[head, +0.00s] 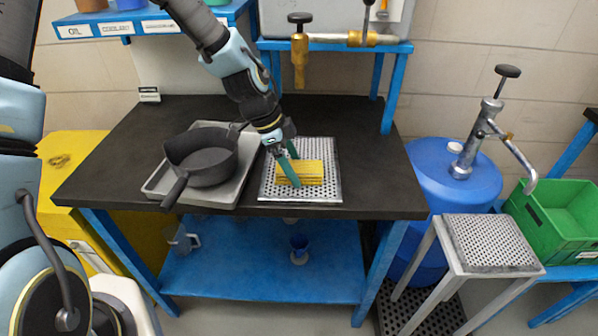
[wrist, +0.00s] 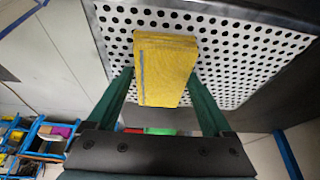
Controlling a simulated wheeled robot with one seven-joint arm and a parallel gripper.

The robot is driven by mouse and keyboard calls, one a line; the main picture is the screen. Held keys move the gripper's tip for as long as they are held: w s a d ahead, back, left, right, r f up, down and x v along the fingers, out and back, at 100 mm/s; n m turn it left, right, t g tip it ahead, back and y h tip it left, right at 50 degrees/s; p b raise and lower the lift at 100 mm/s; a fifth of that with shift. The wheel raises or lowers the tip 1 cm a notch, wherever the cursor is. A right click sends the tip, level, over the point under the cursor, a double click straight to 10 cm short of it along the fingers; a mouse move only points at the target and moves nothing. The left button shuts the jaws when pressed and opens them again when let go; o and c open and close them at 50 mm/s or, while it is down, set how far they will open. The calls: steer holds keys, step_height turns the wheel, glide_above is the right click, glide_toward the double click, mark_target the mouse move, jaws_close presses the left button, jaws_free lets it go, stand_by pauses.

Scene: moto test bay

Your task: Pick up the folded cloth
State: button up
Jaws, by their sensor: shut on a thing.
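The folded cloth (head: 304,172) is yellow and stacked in layers. In the head view it is over the perforated metal tray (head: 330,197) on the dark bench. My gripper (head: 291,166) has green fingers, and they are at the cloth. In the wrist view the cloth (wrist: 166,68) is between the two fingers of my gripper (wrist: 160,85), with the perforated tray (wrist: 235,62) behind it. The gripper is shut on the cloth. I cannot tell whether the cloth touches the tray or is just above it.
A dark pan (head: 203,160) rests on a grey tray (head: 160,185) left of the cloth. A brass tap (head: 300,62) is behind. A blue drum (head: 432,170) with a pump, a perforated stand (head: 490,243) and a green crate (head: 565,225) are at right. The bench right of the perforated tray is clear.

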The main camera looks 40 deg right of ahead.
mark_target(294, 168)
steer(key=c, duration=0.5)
steer(key=shift+o, duration=0.2)
step_height(294, 168, up, 10)
steer(key=b, duration=0.2)
steer(key=o, duration=0.8)
steer(key=c, duration=0.7)
steer(key=shift+o, duration=0.2)
